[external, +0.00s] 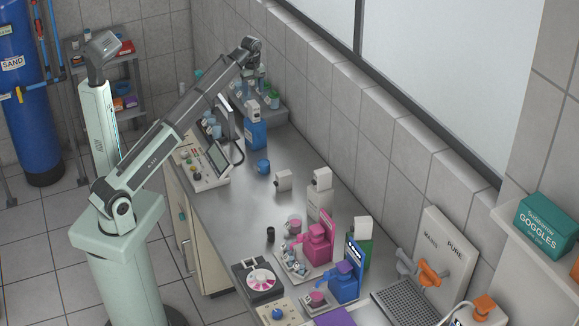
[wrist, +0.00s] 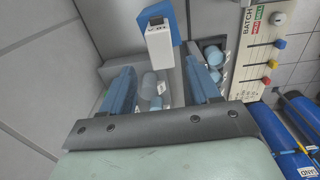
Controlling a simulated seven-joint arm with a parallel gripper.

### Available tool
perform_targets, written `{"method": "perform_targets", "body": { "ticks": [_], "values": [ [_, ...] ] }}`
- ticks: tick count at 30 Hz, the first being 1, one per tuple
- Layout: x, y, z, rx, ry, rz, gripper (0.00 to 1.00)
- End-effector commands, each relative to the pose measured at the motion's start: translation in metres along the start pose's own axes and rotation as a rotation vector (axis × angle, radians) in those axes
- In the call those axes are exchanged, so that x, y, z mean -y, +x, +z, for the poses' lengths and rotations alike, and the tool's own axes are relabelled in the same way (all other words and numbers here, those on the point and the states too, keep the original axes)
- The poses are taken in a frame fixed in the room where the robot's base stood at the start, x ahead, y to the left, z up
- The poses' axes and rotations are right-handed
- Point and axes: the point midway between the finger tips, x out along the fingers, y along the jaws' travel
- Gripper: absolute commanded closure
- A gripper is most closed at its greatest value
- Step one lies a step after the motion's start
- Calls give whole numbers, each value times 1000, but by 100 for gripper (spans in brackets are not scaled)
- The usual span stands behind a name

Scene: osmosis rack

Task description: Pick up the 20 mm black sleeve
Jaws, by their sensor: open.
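A small black cylinder (external: 270,234), which looks like the sleeve, stands upright on the grey bench in the external view, left of the pink pump. Its size cannot be read. It does not show in the wrist view. My gripper (external: 250,70) is far from it, high over the bench's far end. In the wrist view my gripper (wrist: 160,66) has its two blue fingers spread apart with nothing held between them. A blue bottle with a white top (wrist: 160,45) shows beyond the fingertips, apart from them.
A control panel (external: 205,165) lines the bench's left edge. Pink (external: 318,243) and blue (external: 345,282) pumps stand near the cylinder. The bench middle is mostly clear.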

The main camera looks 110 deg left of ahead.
Motion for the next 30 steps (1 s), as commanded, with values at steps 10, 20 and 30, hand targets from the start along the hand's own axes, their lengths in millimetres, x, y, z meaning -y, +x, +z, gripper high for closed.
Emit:
{"method": "perform_targets", "body": {
  "ticks": [10,20,30],
  "values": [
    [-20,1,66,1,95,-1,39],
    [-37,10,215,4,299,-11,39],
    [-10,28,364,6,508,-25,39]
  ]
}}
